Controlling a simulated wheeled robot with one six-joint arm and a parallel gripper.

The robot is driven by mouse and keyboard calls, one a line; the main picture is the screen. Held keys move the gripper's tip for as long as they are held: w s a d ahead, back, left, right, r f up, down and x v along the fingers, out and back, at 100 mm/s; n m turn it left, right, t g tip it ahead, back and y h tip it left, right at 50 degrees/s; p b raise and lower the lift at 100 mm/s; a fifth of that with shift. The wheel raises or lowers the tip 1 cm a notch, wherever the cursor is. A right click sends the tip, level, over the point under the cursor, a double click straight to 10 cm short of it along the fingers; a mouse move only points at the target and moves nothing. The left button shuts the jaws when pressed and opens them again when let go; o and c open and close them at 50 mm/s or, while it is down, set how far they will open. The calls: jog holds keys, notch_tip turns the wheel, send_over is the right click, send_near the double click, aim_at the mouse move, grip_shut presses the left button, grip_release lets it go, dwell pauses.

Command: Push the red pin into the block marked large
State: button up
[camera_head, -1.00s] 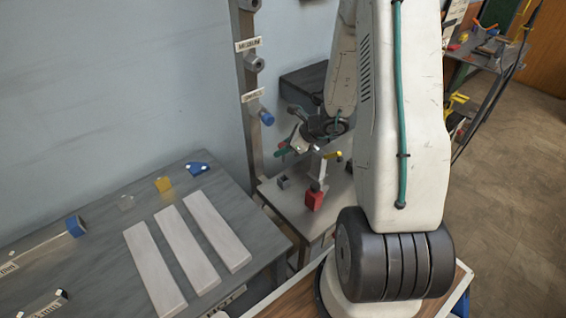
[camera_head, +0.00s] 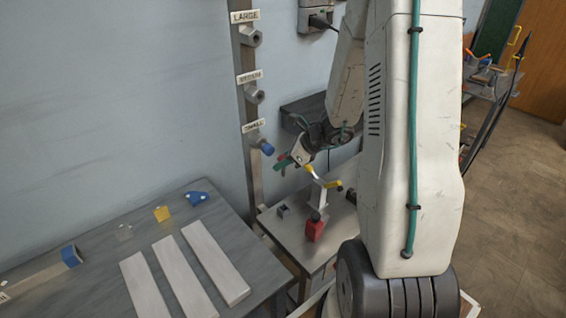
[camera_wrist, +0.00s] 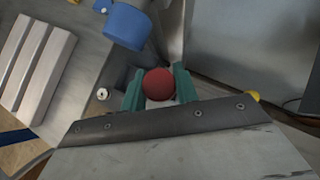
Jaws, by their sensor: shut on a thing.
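My gripper (camera_head: 284,161) has green fingers and is shut on the red pin. In the wrist view, the pin's round red end (camera_wrist: 158,84) shows between the fingertips (camera_wrist: 158,88); the rest of it is mostly hidden.
Below it on the post are the medium block (camera_head: 254,95) and the small block (camera_head: 254,138), which bears a blue pin (camera_head: 267,149). A grey bench (camera_head: 90,238) is at left.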

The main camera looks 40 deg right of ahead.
aim_at(283, 158)
jog(key=shift+r, duration=2.5)
jog(key=shift+s, duration=0.1)
